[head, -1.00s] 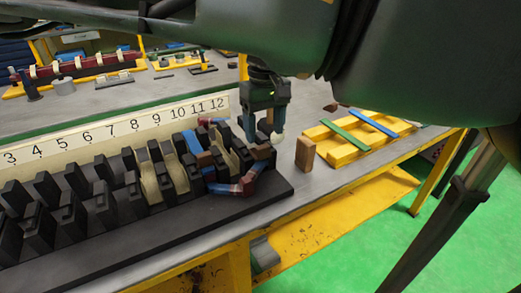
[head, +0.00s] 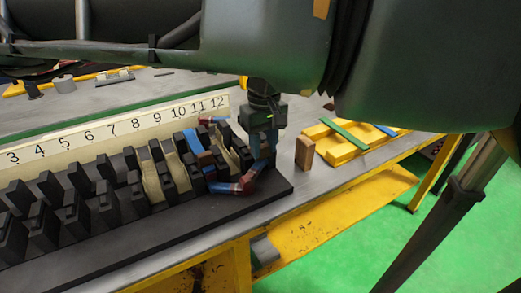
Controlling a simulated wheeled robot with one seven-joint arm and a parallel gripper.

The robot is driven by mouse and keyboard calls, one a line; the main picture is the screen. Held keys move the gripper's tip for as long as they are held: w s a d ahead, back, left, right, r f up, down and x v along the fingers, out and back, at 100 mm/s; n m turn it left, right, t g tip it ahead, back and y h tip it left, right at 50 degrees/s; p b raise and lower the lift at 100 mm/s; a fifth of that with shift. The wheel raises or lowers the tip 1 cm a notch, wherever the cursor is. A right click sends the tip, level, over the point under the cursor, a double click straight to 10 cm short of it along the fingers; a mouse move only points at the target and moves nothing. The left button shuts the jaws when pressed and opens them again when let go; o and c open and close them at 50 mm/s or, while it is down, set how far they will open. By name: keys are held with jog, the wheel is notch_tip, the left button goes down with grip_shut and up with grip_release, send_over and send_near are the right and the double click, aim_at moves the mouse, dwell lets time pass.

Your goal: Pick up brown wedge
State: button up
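A brown wedge (head: 304,153) stands upright on the grey bench, just right of the black stator base.
A number strip (head: 120,130) runs along the stator's far side. A yellow rack (head: 345,148) with a green strip (head: 335,133) and a blue strip stands right of the upright wedge. My dark arm covers the top of the view.

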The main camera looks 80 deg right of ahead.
aim_at(263, 147)
jog(key=c, duration=0.5)
jog(key=shift+r, duration=0.1)
jog(key=shift+r, duration=0.2)
notch_tip(263, 147, up, 4)
jog(key=shift+w+f+b, duration=0.1)
jog(key=shift+f+b, duration=0.1)
jog(key=shift+b, duration=0.45)
jog(key=s+d+r, duration=0.1)
jog(key=s+r, duration=0.1)
jog(key=s, duration=0.1)
jog(key=s+d+r+b, duration=0.1)
jog(key=s+d+r, duration=0.1)
jog(key=s, duration=0.2)
jog(key=s+d+r+b, duration=0.1)
jog(key=s+r, duration=0.1)
jog(key=s, duration=0.1)
jog(key=shift+s+d+r, duration=0.4)
